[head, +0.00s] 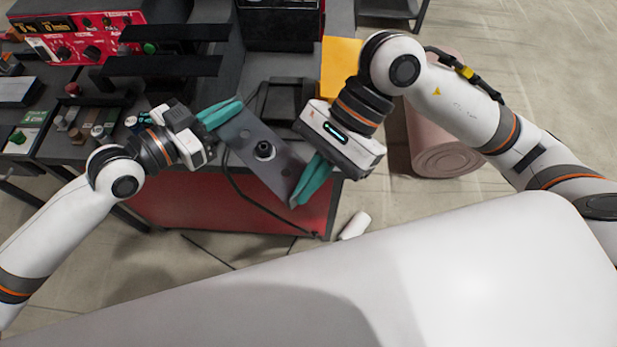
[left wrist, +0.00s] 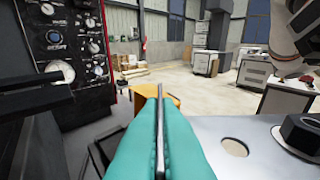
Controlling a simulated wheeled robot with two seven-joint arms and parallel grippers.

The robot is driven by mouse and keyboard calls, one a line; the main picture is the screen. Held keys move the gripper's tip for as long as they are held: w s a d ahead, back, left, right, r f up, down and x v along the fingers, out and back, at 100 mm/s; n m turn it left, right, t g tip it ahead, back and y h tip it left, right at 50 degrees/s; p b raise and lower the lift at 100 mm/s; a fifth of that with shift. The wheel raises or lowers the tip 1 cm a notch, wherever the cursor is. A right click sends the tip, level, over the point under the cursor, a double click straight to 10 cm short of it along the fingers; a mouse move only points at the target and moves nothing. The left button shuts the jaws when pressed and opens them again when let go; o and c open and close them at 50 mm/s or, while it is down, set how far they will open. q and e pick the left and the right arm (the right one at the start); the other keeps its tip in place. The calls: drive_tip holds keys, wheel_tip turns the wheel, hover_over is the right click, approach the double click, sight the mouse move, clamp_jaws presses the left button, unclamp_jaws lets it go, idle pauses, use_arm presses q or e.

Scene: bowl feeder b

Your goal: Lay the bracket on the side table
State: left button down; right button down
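The bracket (head: 246,139) is a grey metal plate with holes and a dark round fitting (head: 264,150) at its middle. It hangs slanted between my two grippers, in front of the machine. My left gripper (head: 220,114) has its teal fingers closed at the bracket's upper left end. In the left wrist view the fingers (left wrist: 160,140) press on a thin upright edge, and the bracket's flat face (left wrist: 220,130) shows at right. My right gripper (head: 311,180) has its teal fingers at the lower right end, apparently closed on it. I cannot tell which surface is the side table.
Below the bracket is a dark machine base with a red front (head: 180,205). A red control panel (head: 85,35) stands at upper left, near a dark bench with small parts (head: 90,130). A yellow panel (head: 340,65) and a pinkish roll (head: 440,150) are at right.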

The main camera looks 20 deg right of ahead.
use_arm(q)
drive_tip(key=c, duration=1.6)
unclamp_jaws()
